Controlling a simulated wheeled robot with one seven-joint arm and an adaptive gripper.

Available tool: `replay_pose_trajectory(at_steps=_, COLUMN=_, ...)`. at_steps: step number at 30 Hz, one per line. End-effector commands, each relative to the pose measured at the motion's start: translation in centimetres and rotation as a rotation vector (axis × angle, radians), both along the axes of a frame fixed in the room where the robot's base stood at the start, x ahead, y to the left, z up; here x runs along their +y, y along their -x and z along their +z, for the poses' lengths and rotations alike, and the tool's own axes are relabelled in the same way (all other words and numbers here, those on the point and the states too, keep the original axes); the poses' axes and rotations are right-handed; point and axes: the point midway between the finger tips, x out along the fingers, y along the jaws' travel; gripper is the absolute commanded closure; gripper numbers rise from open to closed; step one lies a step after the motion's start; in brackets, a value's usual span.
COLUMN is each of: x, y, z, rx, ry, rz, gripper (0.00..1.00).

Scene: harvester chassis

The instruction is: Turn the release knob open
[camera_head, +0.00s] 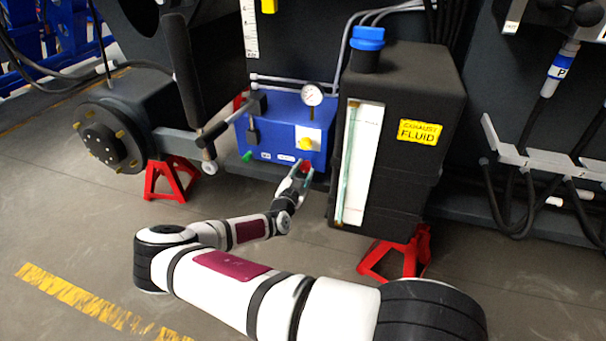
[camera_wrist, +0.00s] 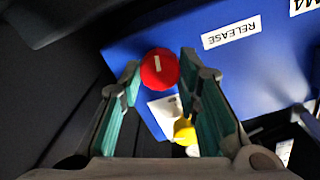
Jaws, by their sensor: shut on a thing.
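The release knob (camera_wrist: 159,70) is round and red with a white line on its face. In the wrist view the line runs nearly straight up and down. The knob sits on a blue box (camera_wrist: 260,75), beside a label reading RELEASE that shows upside down. My gripper (camera_wrist: 160,68) has its two green-padded fingers on either side of the knob and is shut on it. In the head view my gripper (camera_head: 302,172) is at the lower right front of the blue box (camera_head: 262,125), largely covering the red knob (camera_head: 307,165).
A yellow knob (camera_head: 306,144) is on the box above the gripper; a gauge (camera_head: 312,95) stands on top. A black exhaust fluid tank (camera_head: 395,170) rises close on the right. A green knob (camera_head: 247,156) is at the box's left. Red stands (camera_head: 170,180) are on the floor.

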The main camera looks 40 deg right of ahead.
Motion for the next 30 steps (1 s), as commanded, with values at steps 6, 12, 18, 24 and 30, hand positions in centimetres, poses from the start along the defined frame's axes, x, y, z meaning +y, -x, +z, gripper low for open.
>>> replay_pose_trajectory(at_steps=6, x=0.1, y=-0.03, z=-0.21, rx=0.106, ry=0.08, rz=0.001, gripper=0.97)
replay_pose_trajectory(at_steps=12, x=0.12, y=-0.05, z=-0.18, rx=0.163, ry=0.124, rz=0.002, gripper=0.97)
replay_pose_trajectory(at_steps=18, x=0.11, y=-0.05, z=-0.15, rx=0.186, ry=0.142, rz=0.002, gripper=0.97)
replay_pose_trajectory(at_steps=24, x=0.11, y=-0.05, z=-0.14, rx=0.19, ry=0.145, rz=0.002, gripper=0.97)
replay_pose_trajectory(at_steps=30, x=0.12, y=-0.06, z=-0.15, rx=0.189, ry=0.145, rz=0.002, gripper=0.67)
